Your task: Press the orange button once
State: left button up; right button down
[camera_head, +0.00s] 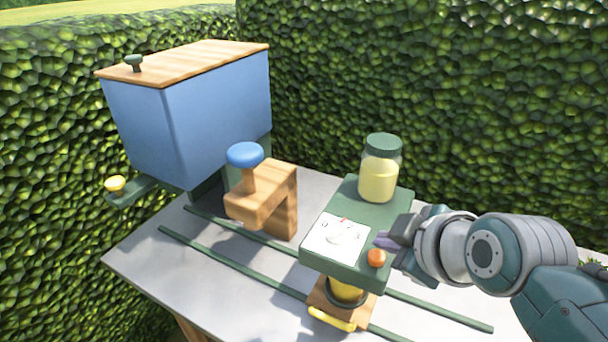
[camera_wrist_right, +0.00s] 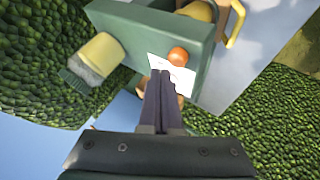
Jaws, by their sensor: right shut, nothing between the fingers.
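The orange button (camera_head: 376,257) sits on the front right corner of a green box-like machine (camera_head: 384,217), beside a white dial card (camera_head: 338,238). My right gripper (camera_head: 380,240) is shut and empty. In the head view its tips are just behind the button, over the machine's top. In the right wrist view the button (camera_wrist_right: 178,56) shows just beyond the tips of the shut fingers (camera_wrist_right: 163,76), with a small gap in the picture. Whether the fingers touch the machine's top I cannot tell. My left gripper is not in view.
A jar of yellow content (camera_head: 379,172) stands at the back of the machine. To the left are a wooden stand with a blue knob (camera_head: 245,155) and a blue bin (camera_head: 190,115). Green rails (camera_head: 240,266) run along the grey table (camera_head: 150,254). Hedges close off the back.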

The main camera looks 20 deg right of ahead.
aim_at(382, 262)
jog(key=shift+f, duration=0.2)
jog(key=shift+f, duration=0.25)
jog(key=shift+f+b, duration=0.55)
jog(key=shift+f, duration=0.05)
dwell(0.7)
jog(key=shift+r, duration=0.1)
jog(key=shift+r+p, duration=0.95)
jog(key=shift+p, duration=0.3)
notch_tip(382, 262, up, 5)
jog(key=p, duration=0.5)
jog(key=shift+p, duration=0.3)
